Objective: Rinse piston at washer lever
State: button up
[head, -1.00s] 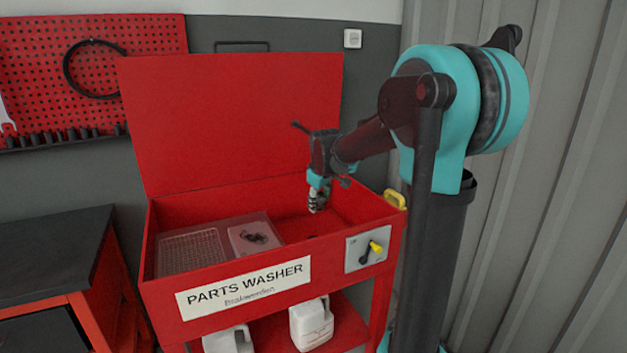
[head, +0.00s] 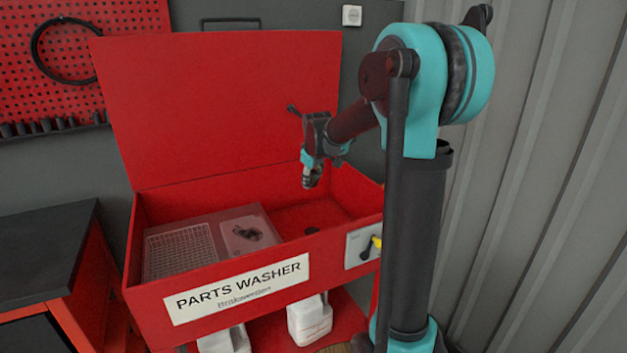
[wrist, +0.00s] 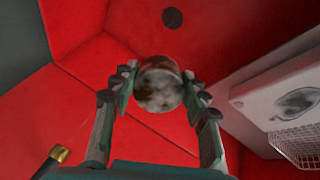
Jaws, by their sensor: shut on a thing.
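My gripper (head: 311,180) hangs above the right part of the red parts washer basin (head: 290,215). In the wrist view my gripper (wrist: 159,90) is shut on the piston (wrist: 159,84), a round metal piece with dark smudges, gripped from both sides. The piston is small and partly hidden by the fingers in the head view. The washer lever (head: 366,247), black with a yellow tip, is on a grey plate at the basin's front right, partly behind my arm. A dark tube with a brass tip (wrist: 60,154) shows at lower left in the wrist view.
A wire basket (head: 180,250) and a pale tray with a dark part (head: 245,232) fill the basin's left side. The raised red lid (head: 215,105) stands behind. White jugs (head: 309,318) sit below. A dark workbench (head: 40,250) is at left, a corrugated wall (head: 540,200) at right.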

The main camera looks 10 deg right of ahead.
jog(key=w+f, duration=0.2)
jog(key=w, duration=0.7)
jog(key=shift+w, duration=0.3)
jog(key=shift+d, duration=0.1)
jog(key=shift+s, duration=0.1)
dwell(0.5)
jog(key=shift+s+d, duration=0.3)
jog(key=shift+d, duration=0.15)
jog(key=shift+w+a, duration=0.15)
jog(key=shift+a, duration=0.05)
jog(key=shift+w+a, duration=0.25)
jog(key=shift+s+d, duration=0.15)
dwell(0.4)
jog(key=shift+s+d, duration=0.25)
jog(key=shift+d, duration=0.05)
jog(key=shift+s+a, duration=0.1)
